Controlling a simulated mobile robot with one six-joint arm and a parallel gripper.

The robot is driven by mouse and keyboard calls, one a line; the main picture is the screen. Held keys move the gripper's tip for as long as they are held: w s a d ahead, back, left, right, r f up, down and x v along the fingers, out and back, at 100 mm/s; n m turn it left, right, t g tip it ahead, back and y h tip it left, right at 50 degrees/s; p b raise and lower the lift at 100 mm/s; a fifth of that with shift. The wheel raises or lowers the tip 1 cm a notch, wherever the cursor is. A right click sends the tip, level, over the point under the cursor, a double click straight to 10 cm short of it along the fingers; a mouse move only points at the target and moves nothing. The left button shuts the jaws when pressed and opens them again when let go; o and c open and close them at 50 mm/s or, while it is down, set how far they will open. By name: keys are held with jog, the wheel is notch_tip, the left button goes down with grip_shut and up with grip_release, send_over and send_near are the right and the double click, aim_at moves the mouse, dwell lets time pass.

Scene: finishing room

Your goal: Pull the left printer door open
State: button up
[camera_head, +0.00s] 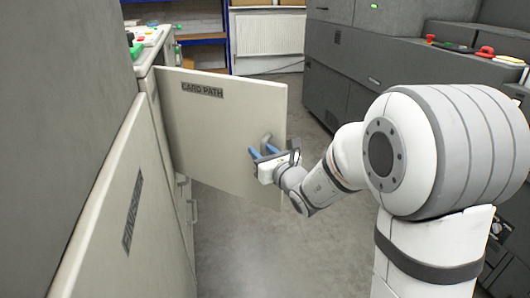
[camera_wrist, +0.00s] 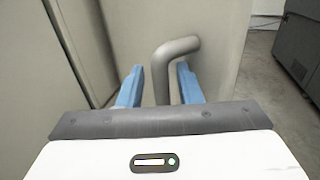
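A pale beige printer door labelled CARD PATH (camera_head: 215,125) stands swung out from the machine on the left in the head view. Its grey bent handle (camera_head: 266,139) is near the door's free edge. My gripper (camera_head: 260,153) is at this handle. In the wrist view the handle (camera_wrist: 175,48) passes between the two blue fingers of my gripper (camera_wrist: 159,80). The fingers are apart, with a clear gap on the left and the right finger closer to the handle. A second door (camera_head: 118,225), with a partly readable label, is nearer on the left.
Grey floor (camera_head: 235,240) is open below the CARD PATH door. A dark grey machine (camera_head: 400,75) with red knobs stands on the right. A white radiator (camera_head: 270,35) and blue shelving (camera_head: 203,38) are at the back.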

jog(key=shift+d+f, duration=0.1)
jog(key=shift+d, duration=0.05)
jog(key=p+v, duration=0.1)
jog(key=v, duration=0.6)
jog(key=shift+s, duration=0.35)
jog(key=shift+d, duration=0.1)
jog(key=s+a+r+n+g+y+p, duration=0.1)
jog(key=s+a+r+n+g+p, duration=0.2)
jog(key=s+r+n+g+p, duration=0.4)
jog(key=s+a+r+n+g+y+p, duration=0.25)
jog(key=s+n+g+p, duration=0.2)
jog(key=s+n, duration=0.45)
jog(key=s+d+r+n+h+p, duration=0.4)
jog(key=d+n+h+p, duration=0.2)
jog(key=d+n, duration=0.1)
jog(key=s+d+r+n+g+h+p, duration=0.1)
jog(key=s+d+r+n+h+p, duration=0.2)
jog(key=d+n+h+p, duration=0.3)
jog(key=d+r+n, duration=0.1)
jog(key=d, duration=0.3)
jog(key=shift+s+d, duration=0.15)
jog(key=shift+s, duration=0.25)
